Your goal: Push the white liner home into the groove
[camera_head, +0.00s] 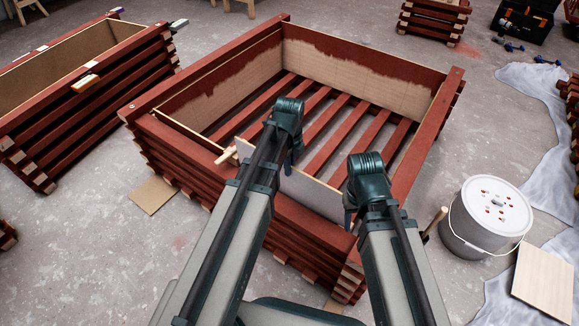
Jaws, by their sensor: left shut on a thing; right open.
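The white liner (314,192) is a pale thin panel along the inner side of the near wall of a red batten box (175,150). It stands on edge, partly hidden behind my arms. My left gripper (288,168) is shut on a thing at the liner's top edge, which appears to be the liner. My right gripper (348,218) is open at the liner's right end, close to the near right corner of the box; whether it touches the liner is unclear. The groove is hidden, so how deep the liner sits cannot be told.
A light wooden stick (226,155) lies by the near wall's rim. A second red box (95,97) stands at the left. A white bucket (485,222) and a plywood sheet (544,280) are on the right. A cardboard piece (153,194) lies on the floor.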

